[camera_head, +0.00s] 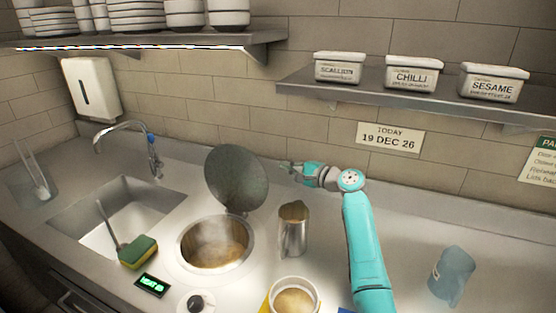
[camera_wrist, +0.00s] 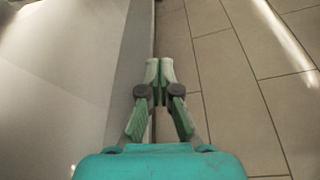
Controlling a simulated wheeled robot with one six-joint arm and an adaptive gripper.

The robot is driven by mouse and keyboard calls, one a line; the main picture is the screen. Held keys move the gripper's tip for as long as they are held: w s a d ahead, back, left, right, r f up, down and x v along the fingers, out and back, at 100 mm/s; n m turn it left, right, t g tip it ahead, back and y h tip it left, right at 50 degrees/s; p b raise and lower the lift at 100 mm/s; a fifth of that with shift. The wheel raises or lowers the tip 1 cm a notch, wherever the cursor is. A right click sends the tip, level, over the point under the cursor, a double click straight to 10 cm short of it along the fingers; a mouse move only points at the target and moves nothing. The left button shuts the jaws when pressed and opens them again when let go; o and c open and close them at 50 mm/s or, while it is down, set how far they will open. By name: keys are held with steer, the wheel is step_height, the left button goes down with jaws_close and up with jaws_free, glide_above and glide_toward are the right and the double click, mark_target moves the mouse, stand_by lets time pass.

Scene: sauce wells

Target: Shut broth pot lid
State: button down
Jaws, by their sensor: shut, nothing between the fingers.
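The broth pot (camera_head: 216,244) is sunk in the counter, with steaming brown broth inside. Its round grey lid (camera_head: 236,178) stands open, tilted up at the pot's back edge. My gripper (camera_head: 285,165) is just right of the lid's upper right edge, near the back wall. I cannot tell from the head view whether it touches the lid. In the wrist view my gripper's fingertips (camera_wrist: 159,64) are together with nothing between them. A broad grey surface fills the left of that view and wall tiles fill the right.
A metal jug (camera_head: 293,229) stands right of the pot, and a bowl of broth (camera_head: 295,298) sits in front. A sponge (camera_head: 138,252) lies by the sink (camera_head: 120,215). A shelf (camera_head: 380,96) with labelled tubs hangs above. A bluish cup (camera_head: 450,276) stands far right.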

steer(key=w+a, duration=0.2)
steer(key=a, duration=0.6)
steer(key=shift+w+a+r, duration=0.15)
steer(key=shift+a, duration=0.2)
stand_by(0.8)
steer(key=shift+a, duration=0.1)
